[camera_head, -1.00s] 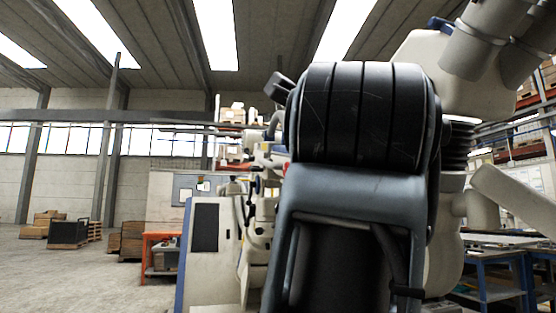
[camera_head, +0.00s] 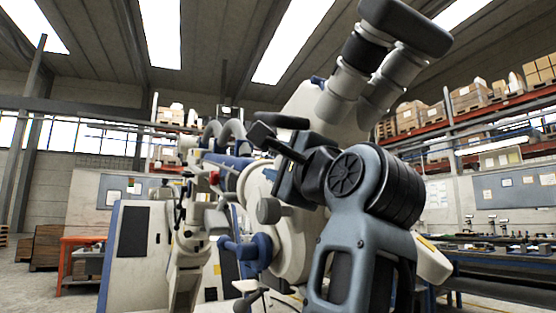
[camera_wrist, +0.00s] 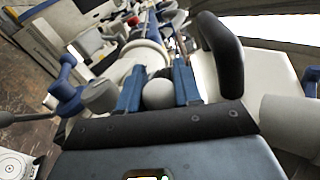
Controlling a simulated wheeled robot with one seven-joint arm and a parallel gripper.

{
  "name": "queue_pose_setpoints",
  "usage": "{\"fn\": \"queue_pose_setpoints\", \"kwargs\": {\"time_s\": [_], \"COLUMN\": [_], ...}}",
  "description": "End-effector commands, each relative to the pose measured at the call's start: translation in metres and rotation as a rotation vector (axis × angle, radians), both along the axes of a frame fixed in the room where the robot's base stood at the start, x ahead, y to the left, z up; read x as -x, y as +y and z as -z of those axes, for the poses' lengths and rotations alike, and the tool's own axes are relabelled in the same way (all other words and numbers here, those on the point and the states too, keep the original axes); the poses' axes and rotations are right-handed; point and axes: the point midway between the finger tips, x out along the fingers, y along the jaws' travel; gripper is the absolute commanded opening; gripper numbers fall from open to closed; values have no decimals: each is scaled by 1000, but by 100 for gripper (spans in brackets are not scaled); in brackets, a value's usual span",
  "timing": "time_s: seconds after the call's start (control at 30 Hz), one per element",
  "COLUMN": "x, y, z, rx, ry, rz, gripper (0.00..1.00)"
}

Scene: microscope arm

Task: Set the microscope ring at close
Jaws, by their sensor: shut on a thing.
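The microscope (camera_head: 312,102) is a large pale body with grey binocular eyepieces (camera_head: 365,60) at its upper right in the head view. My gripper (camera_head: 268,143) is at its front, beside the pale round housing. In the wrist view, the two blue fingers of my gripper (camera_wrist: 158,76) are on either side of a pale rounded knob (camera_wrist: 158,94) and shut on it. I cannot tell whether this knob belongs to the ring. A grey knob (camera_wrist: 101,96) and a blue handle (camera_wrist: 66,92) are left of the fingers. My arm hides the microscope's lower right.
A black curved handle (camera_wrist: 222,52) stands close to the right of my fingers. A blue workbench (camera_head: 480,258) and loaded shelves (camera_head: 470,100) are at the right. An orange table (camera_head: 78,262) stands at the left, with open floor near it.

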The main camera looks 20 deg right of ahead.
Motion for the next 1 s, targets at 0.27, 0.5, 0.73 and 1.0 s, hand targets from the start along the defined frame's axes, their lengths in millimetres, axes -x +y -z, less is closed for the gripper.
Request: {"fn": "queue_pose_setpoints", "kwargs": {"time_s": [0.27,0.5,0.73,1.0], "x": [-1,-1,1,36], "y": [1,1,0,-3], "z": [0,0,1,12], "rx": [0,0,0,-1], "ry": [1,0,0,-1], "rz": [-4,-3,-2,-2], "gripper": [0,44,44,44]}}
